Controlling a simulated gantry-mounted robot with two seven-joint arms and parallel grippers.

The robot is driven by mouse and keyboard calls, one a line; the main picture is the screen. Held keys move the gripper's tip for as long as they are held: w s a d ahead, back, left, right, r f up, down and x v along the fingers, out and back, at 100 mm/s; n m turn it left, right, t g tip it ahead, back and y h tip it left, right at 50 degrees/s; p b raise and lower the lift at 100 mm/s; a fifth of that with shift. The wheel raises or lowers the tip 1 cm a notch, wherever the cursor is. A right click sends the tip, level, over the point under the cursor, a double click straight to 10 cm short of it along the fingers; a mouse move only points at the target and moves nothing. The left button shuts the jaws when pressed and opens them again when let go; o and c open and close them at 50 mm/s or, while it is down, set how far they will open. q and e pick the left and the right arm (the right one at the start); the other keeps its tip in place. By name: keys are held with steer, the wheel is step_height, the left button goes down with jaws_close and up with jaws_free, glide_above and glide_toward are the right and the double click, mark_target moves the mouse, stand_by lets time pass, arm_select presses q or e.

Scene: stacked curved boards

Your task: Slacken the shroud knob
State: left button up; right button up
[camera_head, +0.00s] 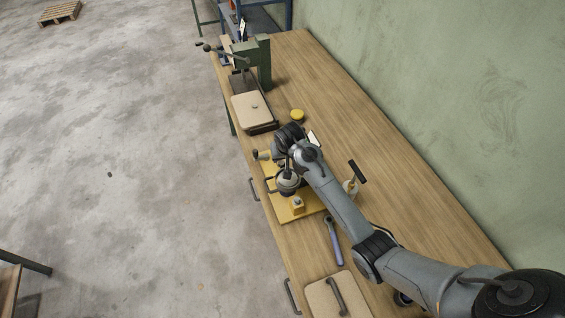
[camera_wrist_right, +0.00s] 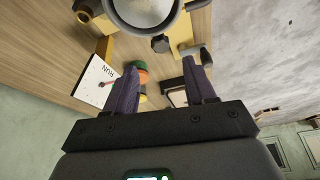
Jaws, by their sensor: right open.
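In the right wrist view a round grey shroud (camera_wrist_right: 150,28) with a pale inside fills the top middle. A dark faceted knob (camera_wrist_right: 160,43) sits at its lower edge, beside yellow parts. My right gripper (camera_wrist_right: 160,66) is open and empty. Its two dark fingers point toward the knob, one to each side in the picture, and do not appear to touch it. In the head view the grey round unit (camera_head: 288,181) stands on a yellow base plate (camera_head: 283,214), beside my right wrist. My right fingers are hard to make out there. My left gripper is not in view.
A white card marked RUN (camera_wrist_right: 95,80) and a green and orange round part (camera_wrist_right: 140,70) lie close to the left finger. On the bench (camera_head: 345,115) are a wrench-like tool (camera_head: 334,240), a yellow round thing (camera_head: 297,115) and a black-handled tool (camera_head: 357,172).

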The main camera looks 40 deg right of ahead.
mark_target(282, 163)
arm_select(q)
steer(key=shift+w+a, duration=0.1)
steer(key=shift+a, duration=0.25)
arm_select(e)
steer(key=x, duration=0.7)
steer(key=shift+f, duration=0.2)
jaws_close()
steer(key=shift+r+n+y+p, duration=0.25)
steer(key=shift+n+y+p, duration=0.15)
steer(key=shift+n+p, duration=0.75)
steer(key=shift+f+n+p, duration=0.1)
steer(key=shift+n+p, duration=0.15)
steer(key=shift+p, duration=0.1)
steer(key=shift+f, duration=0.15)
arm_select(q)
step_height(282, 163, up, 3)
arm_select(e)
jaws_free()
